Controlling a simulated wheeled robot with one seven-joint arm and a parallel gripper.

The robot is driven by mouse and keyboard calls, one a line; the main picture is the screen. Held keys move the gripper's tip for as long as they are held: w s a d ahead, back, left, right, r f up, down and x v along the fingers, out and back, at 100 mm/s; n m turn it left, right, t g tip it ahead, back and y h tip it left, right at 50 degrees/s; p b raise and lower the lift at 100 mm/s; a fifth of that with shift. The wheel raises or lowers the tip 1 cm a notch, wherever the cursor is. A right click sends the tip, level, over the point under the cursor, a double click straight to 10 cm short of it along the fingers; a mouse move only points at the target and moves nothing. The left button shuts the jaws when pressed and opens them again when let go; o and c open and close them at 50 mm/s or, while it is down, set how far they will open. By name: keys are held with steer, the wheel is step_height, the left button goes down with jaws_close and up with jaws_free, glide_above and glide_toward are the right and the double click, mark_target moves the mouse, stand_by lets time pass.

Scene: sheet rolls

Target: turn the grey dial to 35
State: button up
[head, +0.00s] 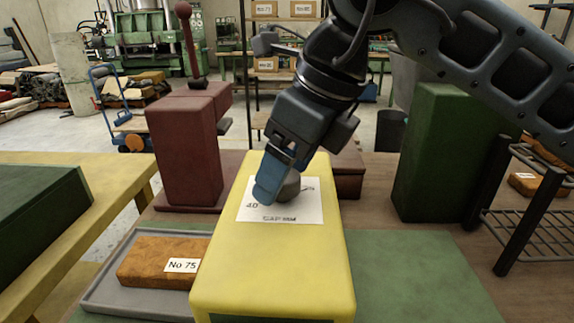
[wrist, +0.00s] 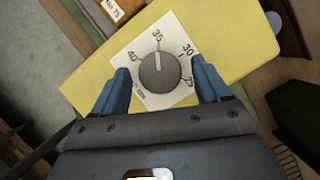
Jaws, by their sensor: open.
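The grey dial (wrist: 160,73) sits on a white scale plate (wrist: 139,83) on top of a yellow box (wrist: 237,32). In the wrist view its white pointer mark points at or very near 35; 30 and 25 lie to the right and 40 to the left. In the head view the dial (head: 290,187) is partly hidden by a blue finger. My gripper (wrist: 160,67) is open, one blue finger on each side of the dial with gaps showing. In the head view my gripper (head: 275,180) comes down over the yellow box (head: 270,262).
A brown block labelled No 75 (head: 158,262) lies in a grey tray (head: 133,306) left of the yellow box. A dark red machine with a lever (head: 188,150) stands behind left, a green block (head: 437,150) behind right. A dark rack (head: 520,222) is at far right.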

steer(key=v, duration=0.7)
steer(key=shift+d+r, duration=0.15)
steer(key=shift+r, duration=0.2)
